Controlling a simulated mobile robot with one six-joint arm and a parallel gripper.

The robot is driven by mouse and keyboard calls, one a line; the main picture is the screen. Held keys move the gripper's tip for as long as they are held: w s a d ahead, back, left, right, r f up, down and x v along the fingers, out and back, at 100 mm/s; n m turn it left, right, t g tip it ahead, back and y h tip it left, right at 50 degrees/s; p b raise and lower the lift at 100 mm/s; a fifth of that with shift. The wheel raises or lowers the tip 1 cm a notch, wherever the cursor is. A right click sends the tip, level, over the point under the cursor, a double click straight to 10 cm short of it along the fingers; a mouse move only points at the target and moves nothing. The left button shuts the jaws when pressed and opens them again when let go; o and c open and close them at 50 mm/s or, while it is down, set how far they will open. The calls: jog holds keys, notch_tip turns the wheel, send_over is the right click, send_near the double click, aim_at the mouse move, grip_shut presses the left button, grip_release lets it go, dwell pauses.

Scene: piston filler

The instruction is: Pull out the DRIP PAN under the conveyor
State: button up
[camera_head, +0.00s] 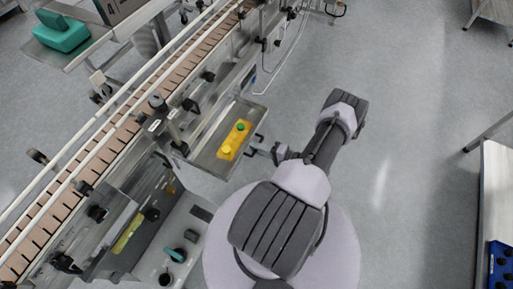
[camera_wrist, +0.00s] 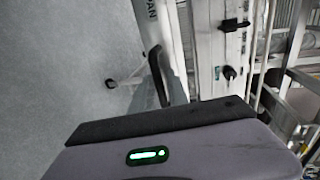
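The drip pan shows in the head view as a shallow metal tray (camera_head: 208,163) sticking out from the side of the conveyor (camera_head: 125,125). A dark handle (camera_head: 259,138) is on its outer edge. In the wrist view, a pale narrow face with the letters "PAN" (camera_wrist: 152,10) runs down the upper middle, with a dark handle (camera_wrist: 160,78) beside it. My gripper (camera_head: 262,151) is at the pan's outer edge, close to the handle. Its fingers are too small in the head view and hidden behind its body in the wrist view, so I cannot tell whether it grips the handle.
A yellow panel with green and yellow buttons (camera_head: 234,139) shows within the tray's outline. A control box with knobs (camera_head: 172,255) is at lower left. A bench with a blue bin (camera_head: 500,265) stands at the right edge. The grey floor (camera_head: 400,110) between is clear.

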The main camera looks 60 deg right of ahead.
dwell(0.3)
jog(key=p+v, duration=0.3)
jog(key=v, duration=1.4)
jog(key=shift+s, duration=0.2)
jog(key=shift+d, duration=0.1)
